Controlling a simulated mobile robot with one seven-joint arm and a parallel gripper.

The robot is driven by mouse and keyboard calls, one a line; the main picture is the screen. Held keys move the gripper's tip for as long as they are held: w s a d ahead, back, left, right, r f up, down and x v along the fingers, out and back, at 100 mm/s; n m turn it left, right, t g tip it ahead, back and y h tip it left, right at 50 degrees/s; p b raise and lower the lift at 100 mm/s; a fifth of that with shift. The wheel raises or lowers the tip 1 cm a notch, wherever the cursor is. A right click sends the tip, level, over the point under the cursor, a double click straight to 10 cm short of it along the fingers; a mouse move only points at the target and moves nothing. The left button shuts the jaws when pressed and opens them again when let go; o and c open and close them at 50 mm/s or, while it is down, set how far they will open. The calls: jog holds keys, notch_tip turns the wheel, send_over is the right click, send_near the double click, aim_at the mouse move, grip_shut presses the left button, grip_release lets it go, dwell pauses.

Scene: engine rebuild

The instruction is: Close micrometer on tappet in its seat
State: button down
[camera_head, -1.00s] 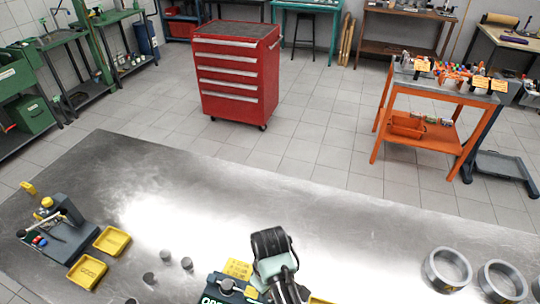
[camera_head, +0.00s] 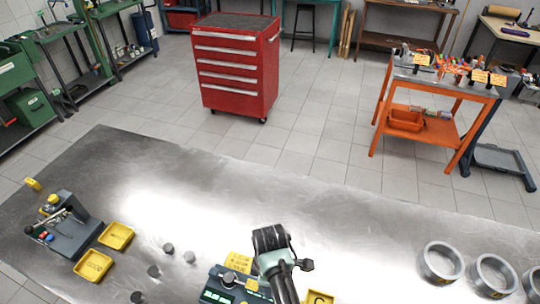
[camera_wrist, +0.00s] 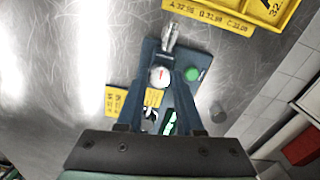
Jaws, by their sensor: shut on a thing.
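The micrometer station (camera_head: 222,290) is a dark blue block with a green-lit display at the front of the bench. It also shows in the wrist view (camera_wrist: 183,97), with a metal barrel (camera_wrist: 170,37) and a green button (camera_wrist: 192,74). A grey round piece (camera_head: 229,277) shows on it in the head view. My gripper (camera_wrist: 160,78) has its two dark fingers closed around a round white-faced piece with a red mark (camera_wrist: 158,74) at the station. I cannot tell whether this piece is the tappet or a micrometer part. The seat is not clearly visible.
Several loose grey cylinders (camera_head: 189,257) stand left of the station, beside yellow trays (camera_head: 93,265) and another blue fixture (camera_head: 75,238). A yellow tray with printed sizes (camera_wrist: 210,14) lies close by. Metal rings (camera_head: 441,263) stand at the right. The bench's middle is clear.

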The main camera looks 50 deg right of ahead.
jog(key=shift+w+r, duration=0.1)
dwell(0.3)
jog(key=c, duration=0.5)
grip_release()
jog(key=shift+c, duration=0.2)
notch_tip(320, 180, up, 13)
jog(key=shift+b, duration=0.35)
